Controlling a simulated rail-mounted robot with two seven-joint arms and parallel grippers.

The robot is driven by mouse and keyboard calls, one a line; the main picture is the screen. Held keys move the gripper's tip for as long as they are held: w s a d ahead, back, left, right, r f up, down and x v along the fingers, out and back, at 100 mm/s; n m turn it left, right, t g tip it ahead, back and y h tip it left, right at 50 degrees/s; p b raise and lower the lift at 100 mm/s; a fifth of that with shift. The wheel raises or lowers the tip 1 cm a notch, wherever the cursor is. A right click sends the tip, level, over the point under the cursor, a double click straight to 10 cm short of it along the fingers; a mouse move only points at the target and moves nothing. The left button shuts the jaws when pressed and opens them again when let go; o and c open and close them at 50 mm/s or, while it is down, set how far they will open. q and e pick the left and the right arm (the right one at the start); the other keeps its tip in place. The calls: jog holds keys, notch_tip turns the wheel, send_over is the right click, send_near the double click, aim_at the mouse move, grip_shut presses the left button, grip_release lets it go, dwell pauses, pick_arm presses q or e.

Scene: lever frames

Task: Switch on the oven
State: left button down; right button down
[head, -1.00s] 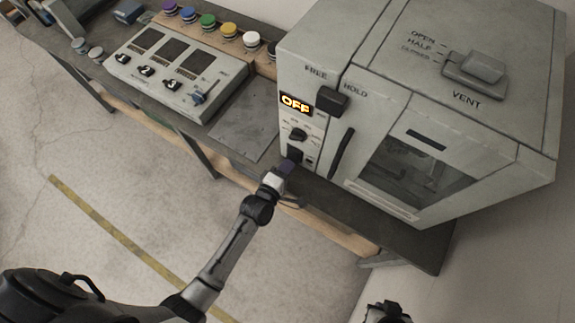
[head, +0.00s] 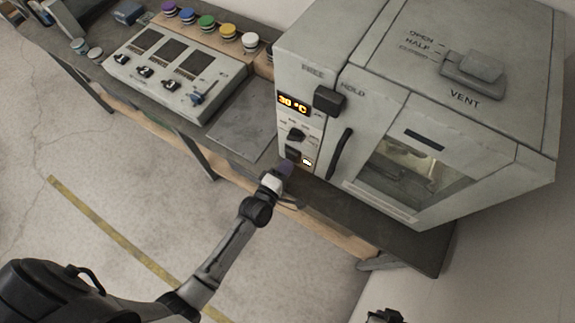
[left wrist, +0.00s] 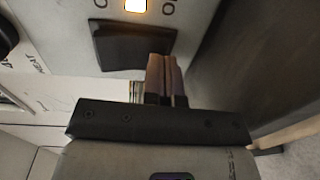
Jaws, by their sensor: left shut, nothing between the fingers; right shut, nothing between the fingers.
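The oven (head: 425,75) is a large grey box on the bench. Its display (head: 293,104) reads "30 °C", and its window (head: 415,172) is lit from inside. A dark rocker switch (head: 292,153) is low on its front panel, with a lit lamp (head: 307,161) beside it. In the left wrist view the rocker (left wrist: 130,45) and the glowing lamp (left wrist: 136,5) show close up. My left gripper (head: 286,167) is shut and empty, just in front of the rocker; its fingers (left wrist: 165,78) overlap the rocker's edge; contact is unclear. My right gripper (head: 384,316) is shut, mostly cut off at the bottom edge.
A knob (head: 296,134) is above the rocker, and a dark door handle (head: 341,153) is to its right. A FREE/HOLD slider (head: 330,99) and a vent lever (head: 474,72) are higher. A control box (head: 175,68) and several coloured buttons stand left. The floor in front is open.

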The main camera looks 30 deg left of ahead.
pick_arm(q)
jog(key=s+f, duration=0.1)
jog(key=s, duration=1.2)
jog(key=shift+s+a+f+p, duration=0.25)
jog(key=shift+a+f+p, duration=0.05)
jog(key=shift+a+f, duration=0.1)
